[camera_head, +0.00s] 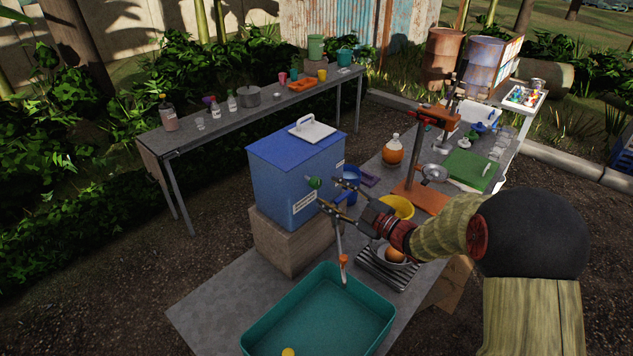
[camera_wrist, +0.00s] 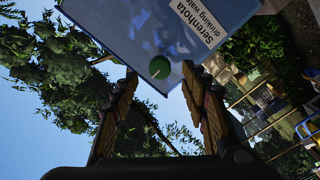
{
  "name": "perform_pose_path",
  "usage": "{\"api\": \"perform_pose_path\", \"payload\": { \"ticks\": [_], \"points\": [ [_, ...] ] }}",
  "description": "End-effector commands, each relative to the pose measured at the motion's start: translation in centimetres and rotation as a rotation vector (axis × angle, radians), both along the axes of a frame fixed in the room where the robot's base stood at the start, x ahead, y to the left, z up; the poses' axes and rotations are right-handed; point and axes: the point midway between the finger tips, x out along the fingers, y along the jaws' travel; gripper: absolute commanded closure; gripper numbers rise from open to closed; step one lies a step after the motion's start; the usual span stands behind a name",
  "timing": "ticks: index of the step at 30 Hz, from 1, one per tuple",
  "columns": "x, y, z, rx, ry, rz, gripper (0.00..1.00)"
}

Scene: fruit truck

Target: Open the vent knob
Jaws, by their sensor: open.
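The vent knob (camera_head: 315,183) is a small round green knob on the side of a blue drinking-water box (camera_head: 275,187). It also shows in the wrist view (camera_wrist: 159,67), ahead of my fingers and roughly centred between them. A pale line marks its face. My gripper (camera_head: 333,194) is open, with one finger above and one below the knob's height, close in front of it in the head view. In the wrist view my gripper (camera_wrist: 160,88) has its two fingers spread and nothing between the tips. I cannot tell whether the fingers touch the box.
A teal tray (camera_head: 262,312) sits below in front. A yellow bowl (camera_head: 397,205), a wire rack (camera_head: 388,268) and a red-brown stand (camera_head: 416,160) are near my arm.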

Motion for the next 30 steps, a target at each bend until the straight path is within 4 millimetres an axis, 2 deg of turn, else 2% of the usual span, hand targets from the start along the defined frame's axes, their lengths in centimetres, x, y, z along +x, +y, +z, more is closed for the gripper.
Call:
{"api": "perform_pose_path", "payload": {
  "ticks": [6, 13, 25, 30],
  "points": [
    [2.4, 2.4, 0.0, 0.0, 0.001, 0.002, 0.55],
    [4.5, 4.3, 0.0, 0.0, 0.001, -0.001, 0.55],
    [5.0, 4.7, 0.1, 0.0, 0.001, -0.004, 0.56],
    [5.0, 4.7, 0.1, -0.001, 0.001, -0.003, 0.65]
  ]
}}
